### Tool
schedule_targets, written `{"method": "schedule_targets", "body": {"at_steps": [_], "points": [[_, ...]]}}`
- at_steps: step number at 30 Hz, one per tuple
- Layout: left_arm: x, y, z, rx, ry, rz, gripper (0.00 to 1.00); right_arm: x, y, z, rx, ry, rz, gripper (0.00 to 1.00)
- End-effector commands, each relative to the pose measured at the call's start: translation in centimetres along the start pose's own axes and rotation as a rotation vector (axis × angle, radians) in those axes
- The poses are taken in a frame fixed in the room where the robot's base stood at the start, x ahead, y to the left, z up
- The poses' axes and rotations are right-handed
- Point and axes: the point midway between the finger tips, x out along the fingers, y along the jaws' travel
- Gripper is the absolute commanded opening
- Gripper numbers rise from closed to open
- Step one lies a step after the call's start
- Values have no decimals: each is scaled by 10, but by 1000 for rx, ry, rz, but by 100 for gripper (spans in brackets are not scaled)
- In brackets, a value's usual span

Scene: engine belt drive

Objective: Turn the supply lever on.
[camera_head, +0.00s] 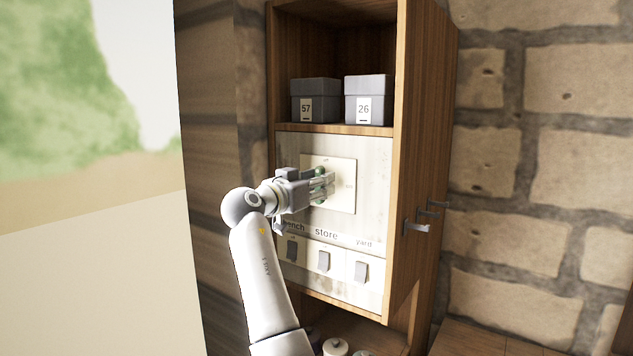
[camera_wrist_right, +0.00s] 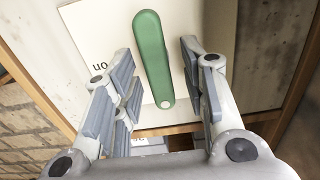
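The supply lever is a green bar with a white dot near one end, on a pale plate (camera_head: 343,172) inside the wooden cabinet. In the right wrist view the green lever (camera_wrist_right: 152,60) stands nearly upright in the picture, slightly tilted. An upside-down "on" label (camera_wrist_right: 100,66) is left of it. My right gripper (camera_head: 322,187) is in front of the plate and hides most of the lever in the head view. In the wrist view its fingers (camera_wrist_right: 160,92) are apart, one on each side of the lever, with gaps visible. My left gripper is not in view.
Below the plate are three switches labelled bench (camera_head: 292,250), store (camera_head: 324,262) and yard (camera_head: 361,271). Two grey boxes, 57 (camera_head: 316,101) and 26 (camera_head: 368,100), sit on the shelf above. The cabinet side (camera_head: 422,130) carries hooks (camera_head: 417,228) at right.

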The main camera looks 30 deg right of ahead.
Motion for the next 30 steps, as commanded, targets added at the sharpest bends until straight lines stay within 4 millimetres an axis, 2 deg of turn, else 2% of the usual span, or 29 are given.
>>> {"method": "schedule_targets", "body": {"at_steps": [2,9,12,20,30], "points": [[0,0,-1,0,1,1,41,0,0,0,-1,0,0,39],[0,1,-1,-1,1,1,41,0,0,0,-1,0,1,10],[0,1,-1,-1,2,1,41,0,0,0,-1,0,0,0],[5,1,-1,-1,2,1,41,0,0,1,21,0,0,0],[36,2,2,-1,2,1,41,0,2,4,212,2,1,0]]}}
